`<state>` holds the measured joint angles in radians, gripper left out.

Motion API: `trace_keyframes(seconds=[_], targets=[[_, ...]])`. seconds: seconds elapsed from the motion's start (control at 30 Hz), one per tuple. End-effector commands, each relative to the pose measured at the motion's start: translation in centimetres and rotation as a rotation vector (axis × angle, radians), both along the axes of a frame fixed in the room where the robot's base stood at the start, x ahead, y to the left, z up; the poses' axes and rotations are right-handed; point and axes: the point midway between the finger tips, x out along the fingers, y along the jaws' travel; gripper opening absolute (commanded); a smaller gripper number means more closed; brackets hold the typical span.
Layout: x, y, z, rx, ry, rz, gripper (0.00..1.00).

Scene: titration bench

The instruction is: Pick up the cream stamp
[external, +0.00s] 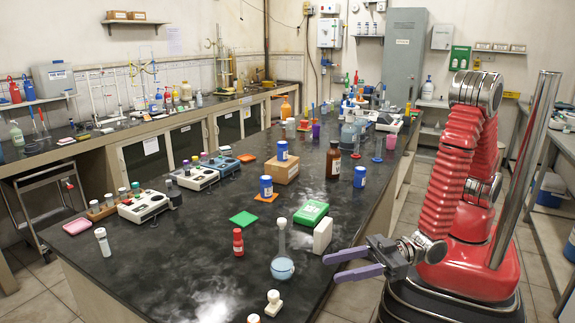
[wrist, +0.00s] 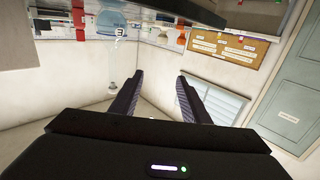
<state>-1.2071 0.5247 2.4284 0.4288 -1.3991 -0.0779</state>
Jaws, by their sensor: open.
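A cream stamp (external: 273,303) with a round knob on top stands upright on the dark bench top, near the bottom edge of the external view. A second pale knob (external: 254,318) shows beside it, mostly cut off by the picture edge. My gripper (external: 330,268) has two purple fingers, apart and empty, pointing left near the bench's right edge. In the picture it is up and to the right of the stamp, not touching it. In the wrist view my gripper (wrist: 160,77) is open, with nothing between the fingers; the stamp does not show there.
A flask with blue liquid (external: 282,266) stands just behind the stamp, left of my fingers. A white box (external: 322,235), a green box (external: 310,213) and a red bottle (external: 238,242) stand farther back. The bench top left of the stamp is clear.

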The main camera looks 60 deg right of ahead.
Motion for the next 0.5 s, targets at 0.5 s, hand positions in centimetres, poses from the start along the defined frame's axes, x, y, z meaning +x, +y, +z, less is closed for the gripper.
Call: trace_keyframes(seconds=[0.5], targets=[[0.0,0.0,-4.9,0.001,0.0,0.0,0.42]])
